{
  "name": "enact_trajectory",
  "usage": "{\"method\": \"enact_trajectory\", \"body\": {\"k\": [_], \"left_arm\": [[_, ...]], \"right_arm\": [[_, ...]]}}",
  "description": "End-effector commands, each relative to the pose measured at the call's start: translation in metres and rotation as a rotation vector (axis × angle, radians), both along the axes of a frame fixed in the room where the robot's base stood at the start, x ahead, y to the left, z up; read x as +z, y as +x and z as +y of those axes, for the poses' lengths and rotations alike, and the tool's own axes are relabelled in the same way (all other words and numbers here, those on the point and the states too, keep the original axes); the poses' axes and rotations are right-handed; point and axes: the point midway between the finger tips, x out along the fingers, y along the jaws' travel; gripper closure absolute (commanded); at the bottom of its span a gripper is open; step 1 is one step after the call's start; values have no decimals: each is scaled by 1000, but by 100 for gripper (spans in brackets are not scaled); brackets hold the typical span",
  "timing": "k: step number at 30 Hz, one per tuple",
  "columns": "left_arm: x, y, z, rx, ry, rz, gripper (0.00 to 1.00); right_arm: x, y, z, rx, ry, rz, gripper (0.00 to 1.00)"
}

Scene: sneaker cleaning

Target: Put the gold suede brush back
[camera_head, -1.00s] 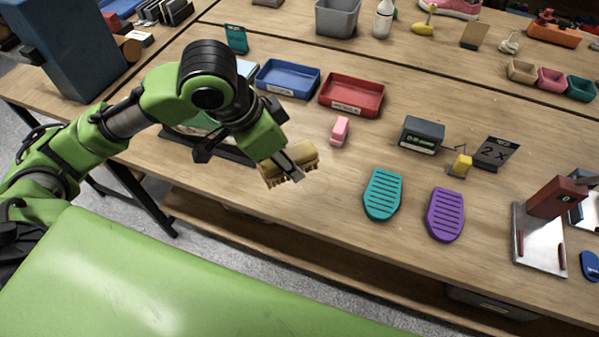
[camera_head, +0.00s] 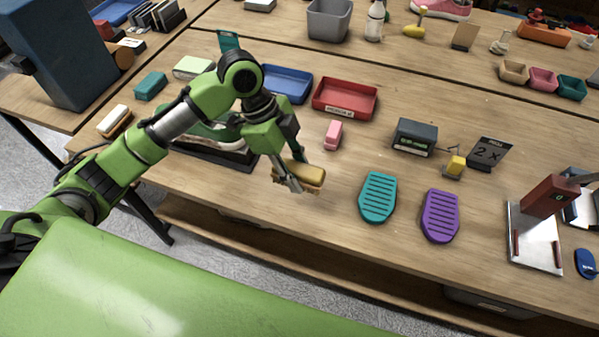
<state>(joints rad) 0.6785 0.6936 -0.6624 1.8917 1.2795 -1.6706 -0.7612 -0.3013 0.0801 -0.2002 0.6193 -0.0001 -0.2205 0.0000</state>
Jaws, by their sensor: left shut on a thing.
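The gold suede brush (camera_head: 304,173) is a tan-gold block with bristles on its underside. My left gripper (camera_head: 292,178) is shut on it, with the fingers across its left part. The brush is close to the bench top near the front edge; I cannot tell whether it touches the wood. My right gripper is not in view.
A pink block (camera_head: 333,134), a teal ridged pad (camera_head: 378,197) and a purple ridged pad (camera_head: 440,215) lie nearby. Blue (camera_head: 288,83) and red (camera_head: 345,98) trays stand behind. A dark tray (camera_head: 215,152) with a shoe is partly hidden by my arm. Other brushes lie left.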

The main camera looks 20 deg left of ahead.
Motion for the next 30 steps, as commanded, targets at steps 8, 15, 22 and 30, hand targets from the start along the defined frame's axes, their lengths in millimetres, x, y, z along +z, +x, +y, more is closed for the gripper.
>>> {"method": "enact_trajectory", "body": {"k": [8, 15, 22, 30], "left_arm": [[-44, 41, 9, 2, 0, 2, 85], [-59, 53, 12, 0, 0, -1, 85], [-87, 54, 12, 1, 1, 1, 85], [-93, 55, 13, 0, 1, -2, 85]], "right_arm": [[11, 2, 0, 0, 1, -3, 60], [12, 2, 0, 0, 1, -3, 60], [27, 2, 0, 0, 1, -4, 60], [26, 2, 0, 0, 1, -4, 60]]}}
